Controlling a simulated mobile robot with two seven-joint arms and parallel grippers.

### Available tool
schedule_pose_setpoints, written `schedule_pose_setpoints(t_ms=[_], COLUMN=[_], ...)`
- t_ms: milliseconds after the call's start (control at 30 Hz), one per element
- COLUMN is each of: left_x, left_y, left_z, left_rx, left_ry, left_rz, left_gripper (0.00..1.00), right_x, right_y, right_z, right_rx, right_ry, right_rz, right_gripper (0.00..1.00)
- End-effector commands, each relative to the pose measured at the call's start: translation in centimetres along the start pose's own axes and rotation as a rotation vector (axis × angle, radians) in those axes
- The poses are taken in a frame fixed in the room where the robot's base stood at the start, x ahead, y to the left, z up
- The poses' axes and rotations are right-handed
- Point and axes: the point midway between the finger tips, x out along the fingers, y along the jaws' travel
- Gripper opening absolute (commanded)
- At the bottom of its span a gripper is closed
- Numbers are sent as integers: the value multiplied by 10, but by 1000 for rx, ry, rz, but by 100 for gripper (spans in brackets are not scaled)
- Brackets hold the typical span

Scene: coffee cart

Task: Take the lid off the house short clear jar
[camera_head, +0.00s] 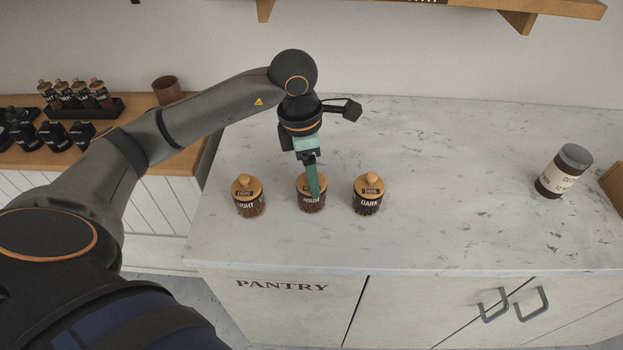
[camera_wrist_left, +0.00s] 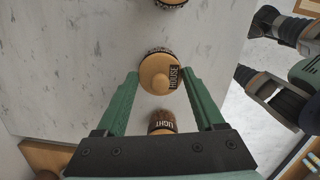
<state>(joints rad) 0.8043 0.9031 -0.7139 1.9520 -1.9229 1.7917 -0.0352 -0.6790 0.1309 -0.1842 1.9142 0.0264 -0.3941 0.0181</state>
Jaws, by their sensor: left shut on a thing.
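The house short clear jar (camera_head: 306,206) stands upright in the middle of a row of three on the marble counter. It has a dark filling and a round wooden lid (camera_wrist_left: 155,72) with a knob, seated on top. My left gripper (camera_head: 313,192) reaches down from above and is shut on the house jar, one green finger on each side. A finger covers part of the jar in the head view. I cannot tell whether the fingers press on the lid's rim or on the glass below. My right gripper cannot be made out.
The light jar (camera_head: 248,204) stands close on the left and the dark jar (camera_head: 368,196) close on the right, both lidded. A larger labelled jar (camera_head: 563,170) stands far right. The counter (camera_head: 450,180) between is clear. A wooden shelf (camera_head: 480,12) hangs above.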

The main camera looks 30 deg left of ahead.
Motion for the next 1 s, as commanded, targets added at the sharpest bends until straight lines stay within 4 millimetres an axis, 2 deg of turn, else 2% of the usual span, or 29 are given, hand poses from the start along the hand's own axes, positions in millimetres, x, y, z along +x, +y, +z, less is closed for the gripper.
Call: schedule_pose_setpoints(t_ms=[33,133,400,567,700,933,1000], left_x=[0,0,-1,-10,-30,-93,-102], left_y=[0,0,0,1,1,-2,-4], left_z=[0,0,0,2,5,-38,-55], left_rx=[0,0,0,-1,1,-4,-6], left_ry=[0,0,-1,-3,-7,-4,1], left_rz=[0,1,1,3,6,9,7], left_gripper=[27,18,18,17,17,17,17], right_x=[0,0,0,2,6,12,15], right_y=[0,0,0,0,0,1,1], right_z=[0,0,0,3,7,13,17], right_rx=[0,0,0,0,0,0,0], right_ry=[0,0,0,0,0,0,0], right_rz=[0,0,0,0,0,0,0], right_gripper=[58,58,58,58,58,58,58])
